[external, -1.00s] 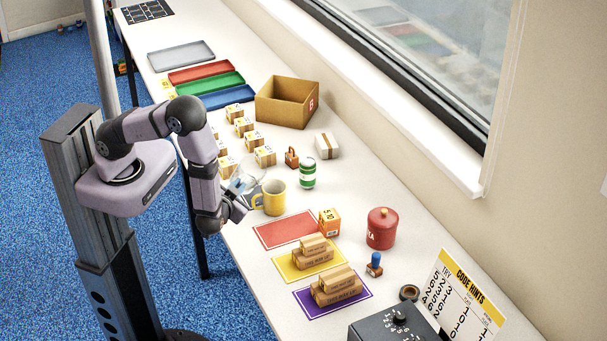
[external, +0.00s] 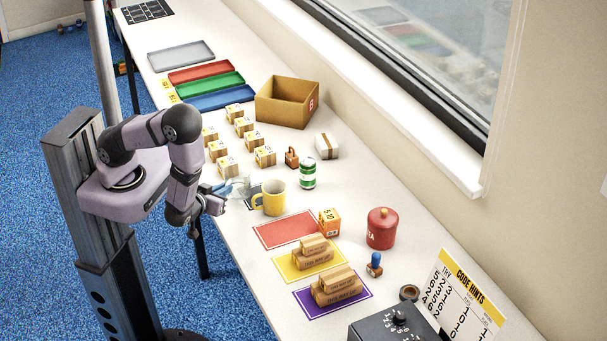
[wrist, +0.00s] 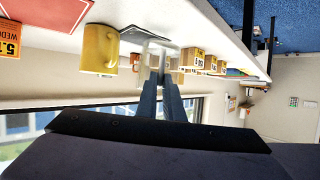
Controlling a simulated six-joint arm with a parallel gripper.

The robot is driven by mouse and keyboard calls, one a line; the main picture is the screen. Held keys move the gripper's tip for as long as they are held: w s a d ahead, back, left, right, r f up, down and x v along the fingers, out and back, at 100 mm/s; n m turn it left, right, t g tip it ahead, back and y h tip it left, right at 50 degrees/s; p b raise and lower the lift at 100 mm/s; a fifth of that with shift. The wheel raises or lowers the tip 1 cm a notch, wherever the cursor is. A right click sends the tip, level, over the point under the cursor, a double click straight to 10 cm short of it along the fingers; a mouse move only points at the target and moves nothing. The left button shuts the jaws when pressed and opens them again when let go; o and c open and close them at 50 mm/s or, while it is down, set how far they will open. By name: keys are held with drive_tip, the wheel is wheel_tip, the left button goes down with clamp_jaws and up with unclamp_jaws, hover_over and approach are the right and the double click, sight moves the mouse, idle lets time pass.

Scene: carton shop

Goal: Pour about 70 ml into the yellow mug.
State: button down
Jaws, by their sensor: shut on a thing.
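My gripper (external: 222,203) is at the table's near edge, left of the mug. It is shut on a clear vessel (external: 241,185) with something blue at its left side. In the wrist view my fingers (wrist: 164,72) reach the clear vessel (wrist: 150,47), apart from the mug. The vessel's exact tilt and the liquid level are hard to tell. The mug's inside is not clearly visible.
A dark mat (external: 254,191) lies behind the mug. A green-and-white can (external: 308,174) and several small cartons (external: 265,156) stand farther back. The red mat (external: 284,232) is bare, with an orange box (external: 329,222) at its right edge.

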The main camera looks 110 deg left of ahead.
drive_tip(key=shift+s+n+p, duration=0.3)
drive_tip(key=shift+s+p, duration=0.1)
drive_tip(key=shift+p, duration=0.1)
drive_tip(key=shift+f, duration=0.1)
